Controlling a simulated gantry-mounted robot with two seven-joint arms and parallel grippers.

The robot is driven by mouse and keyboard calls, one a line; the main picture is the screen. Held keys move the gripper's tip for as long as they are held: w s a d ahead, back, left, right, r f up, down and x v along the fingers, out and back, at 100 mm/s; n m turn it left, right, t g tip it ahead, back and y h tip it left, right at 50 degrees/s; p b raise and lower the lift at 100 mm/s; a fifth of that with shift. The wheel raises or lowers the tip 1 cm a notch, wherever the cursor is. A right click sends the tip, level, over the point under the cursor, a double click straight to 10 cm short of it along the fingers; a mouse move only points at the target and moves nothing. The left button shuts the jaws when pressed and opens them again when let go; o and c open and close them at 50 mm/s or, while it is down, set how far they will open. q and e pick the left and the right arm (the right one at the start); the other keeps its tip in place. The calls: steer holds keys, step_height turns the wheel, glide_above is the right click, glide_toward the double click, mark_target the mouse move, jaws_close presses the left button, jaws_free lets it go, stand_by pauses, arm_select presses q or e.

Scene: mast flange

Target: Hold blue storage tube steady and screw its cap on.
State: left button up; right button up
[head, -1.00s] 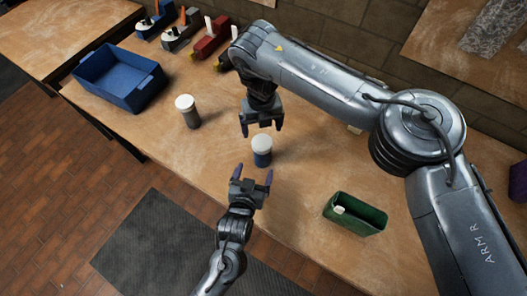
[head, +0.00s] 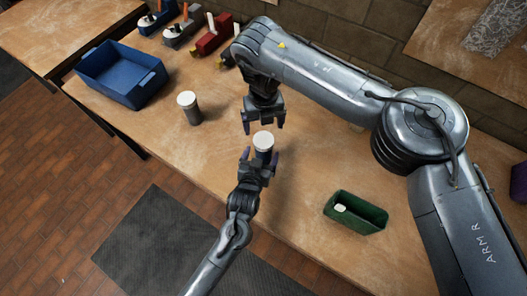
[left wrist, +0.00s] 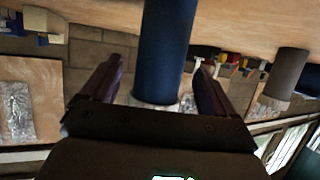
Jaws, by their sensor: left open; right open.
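The blue storage tube (head: 264,155) stands upright on the workbench with a white cap (head: 263,140) on its top. I cannot tell how tightly the cap sits. My left gripper (head: 260,156) is open, with one finger on each side of the tube. In the left wrist view the blue tube (left wrist: 166,50) passes between the two spread fingers (left wrist: 156,88), with a gap on both sides, and its cap (left wrist: 155,102) is partly hidden by the gripper body. My right gripper (head: 263,127) is open, fingers down, just behind and above the cap, apart from it.
A grey tube with a white cap (head: 190,107) stands to the left. A blue bin (head: 122,78) is at the back left, and a green bin (head: 357,213) holding a small white item is at the right. Red, grey and blue holders (head: 205,42) line the back edge.

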mark_target(261, 155)
arm_select(q)
steer(key=shift+x, duration=1.75)
steer(key=shift+c, duration=0.5)
